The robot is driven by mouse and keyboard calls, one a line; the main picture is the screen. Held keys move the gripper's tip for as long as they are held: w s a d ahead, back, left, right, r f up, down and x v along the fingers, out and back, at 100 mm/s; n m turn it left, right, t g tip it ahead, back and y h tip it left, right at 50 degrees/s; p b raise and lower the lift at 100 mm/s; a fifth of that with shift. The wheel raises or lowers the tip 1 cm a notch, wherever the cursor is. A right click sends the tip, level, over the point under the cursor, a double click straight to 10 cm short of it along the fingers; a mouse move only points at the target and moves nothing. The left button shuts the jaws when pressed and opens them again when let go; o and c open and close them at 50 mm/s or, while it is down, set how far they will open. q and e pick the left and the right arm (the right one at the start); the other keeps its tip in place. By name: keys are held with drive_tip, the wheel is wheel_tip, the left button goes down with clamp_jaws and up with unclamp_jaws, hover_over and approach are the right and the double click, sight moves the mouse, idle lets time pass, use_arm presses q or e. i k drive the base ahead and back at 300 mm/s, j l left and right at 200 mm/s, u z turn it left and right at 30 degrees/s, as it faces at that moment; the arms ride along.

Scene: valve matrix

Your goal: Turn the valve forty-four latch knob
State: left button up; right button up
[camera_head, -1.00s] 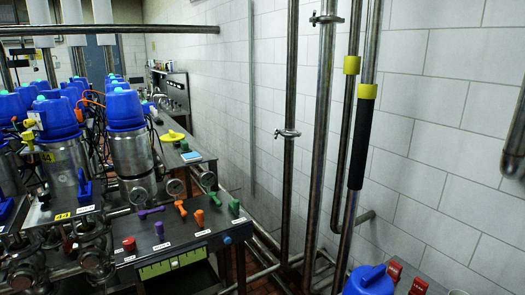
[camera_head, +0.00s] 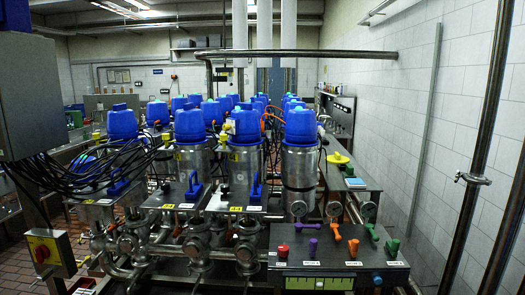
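Several steel valves with blue caps stand in rows across the middle. The front right valve group has a steel body (camera_head: 243,170) under a blue cap (camera_head: 245,126), with a small yellow fitting (camera_head: 223,137) on its left side. A blue upright handle (camera_head: 256,188) stands at its front, with a yellow number label (camera_head: 236,209) on the plate below. The label's digits are too small to read now. I cannot tell which part is the valve forty-four latch knob. Neither gripper is in view.
A control panel (camera_head: 340,262) with red, purple, orange and green knobs stands front right. A grey cabinet (camera_head: 38,95) with hanging cables and a yellow switch box (camera_head: 46,252) stand left. Vertical pipes (camera_head: 473,179) run along the white wall right. An overhead pipe (camera_head: 300,53) crosses behind.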

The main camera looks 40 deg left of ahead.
sight(224, 137)
drive_tip(key=u, duration=1.25)
drive_tip(key=i+j+u, duration=0.1)
drive_tip(key=i+j, duration=0.4)
drive_tip(key=j, duration=0.1)
